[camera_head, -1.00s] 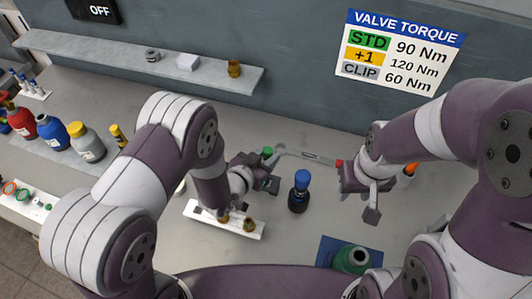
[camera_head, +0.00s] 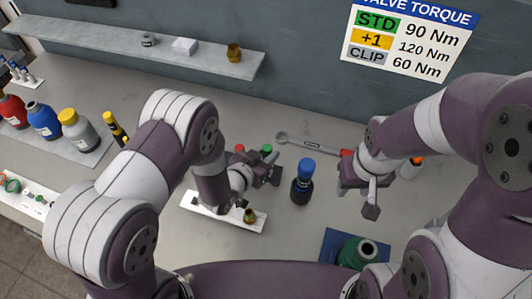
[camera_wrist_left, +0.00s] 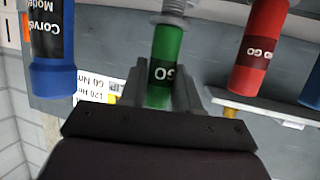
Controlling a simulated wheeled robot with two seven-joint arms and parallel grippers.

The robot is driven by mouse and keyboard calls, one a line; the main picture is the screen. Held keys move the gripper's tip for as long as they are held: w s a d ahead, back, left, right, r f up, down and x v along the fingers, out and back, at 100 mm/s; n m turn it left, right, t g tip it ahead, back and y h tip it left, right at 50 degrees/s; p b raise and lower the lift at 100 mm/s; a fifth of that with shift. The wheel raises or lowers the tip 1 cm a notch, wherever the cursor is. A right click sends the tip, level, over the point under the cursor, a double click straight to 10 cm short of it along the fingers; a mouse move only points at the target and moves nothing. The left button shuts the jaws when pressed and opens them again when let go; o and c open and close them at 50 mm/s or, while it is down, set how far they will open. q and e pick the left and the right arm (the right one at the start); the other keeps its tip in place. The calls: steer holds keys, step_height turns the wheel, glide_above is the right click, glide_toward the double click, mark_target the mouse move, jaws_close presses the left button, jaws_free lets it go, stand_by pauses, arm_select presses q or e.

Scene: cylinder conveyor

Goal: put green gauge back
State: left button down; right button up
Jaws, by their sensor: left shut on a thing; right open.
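The green gauge (camera_wrist_left: 166,58), marked GO, is between the fingers of my left gripper (camera_wrist_left: 163,92) in the left wrist view. The gripper is shut on its green handle, and a grey metal part shows at the picture's top edge. In the head view a green end (camera_head: 266,149) shows just behind my left gripper (camera_head: 270,176). A red gauge (camera_wrist_left: 258,48), marked NO GO, is to the right in the wrist view; a red end (camera_head: 240,148) shows left of the green one in the head view. My right gripper (camera_head: 362,196) is open and empty above the table.
A dark bottle with a blue cap (camera_head: 302,182) stands between my grippers. A wrench (camera_head: 312,145) lies behind it. A white rack (camera_head: 190,203) with a brass fitting (camera_head: 250,216) is below my left arm. A green cylinder (camera_head: 357,252) is on a blue mat at the front.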

arm_select(q)
steer(key=shift+s+f+b, duration=0.1)
steer(key=shift+f+b, duration=0.2)
steer(key=shift+f, duration=0.05)
steer(key=shift+r, duration=0.15)
steer(key=shift+r+p, duration=0.3)
steer(key=shift+p, duration=0.1)
steer(key=shift+f+b, duration=0.45)
steer(key=shift+f, duration=0.05)
steer(key=shift+r, duration=0.1)
steer(key=shift+r+p, duration=0.4)
steer(key=shift+f+b, duration=0.5)
